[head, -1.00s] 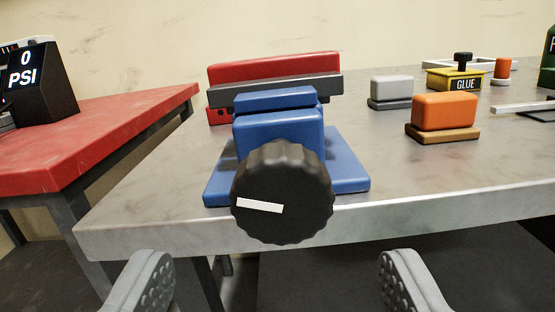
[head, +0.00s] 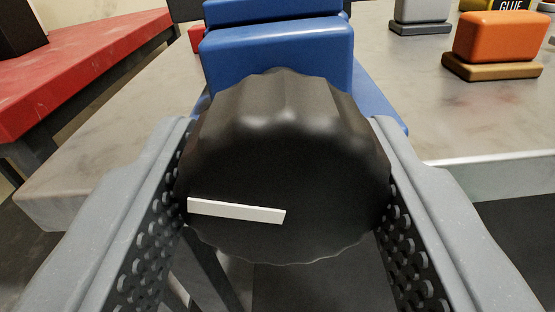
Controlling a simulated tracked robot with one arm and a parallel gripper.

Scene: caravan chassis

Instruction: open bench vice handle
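The blue bench vice (head: 275,55) stands at the front edge of the metal workbench. Its handle is a big black ribbed knob (head: 285,165) that faces me and fills the middle of the view. The white mark (head: 236,210) on the knob lies nearly level, running from the centre to the left and slightly up. My gripper (head: 281,125) has one grey finger on each side of the knob. Both perforated pads meet the knob's rim with no gap that I can see, so the gripper looks shut on it. The far parts of the pads are hidden behind the rim.
The workbench (head: 125,150) has clear metal top to the left of the vice. An orange block on a tan base (head: 500,40) and a grey block (head: 422,12) sit to the right. A red-topped table (head: 80,65) stands at the left.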

